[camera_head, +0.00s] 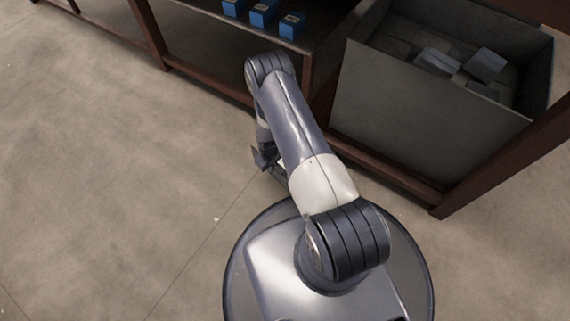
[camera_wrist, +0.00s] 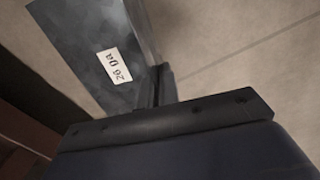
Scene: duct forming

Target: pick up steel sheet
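The steel sheet (camera_wrist: 75,45) is a grey metal piece with a white label reading "26 ga" in the wrist view. It stands out from the fingers of my gripper (camera_wrist: 160,88), which look closed on its edge. The floor shows behind it. In the head view my gripper (camera_head: 266,158) hangs low over the floor in front of the shelving, partly hidden by my arm. Only a small dark and pale part of the sheet shows there beside the arm.
A grey bin (camera_head: 425,125) with several grey metal pieces (camera_head: 487,65) stands in the rack at right. Blue boxes (camera_head: 262,13) sit on the brown-framed shelf (camera_head: 215,40) at the top. The floor (camera_head: 110,170) at left is clear.

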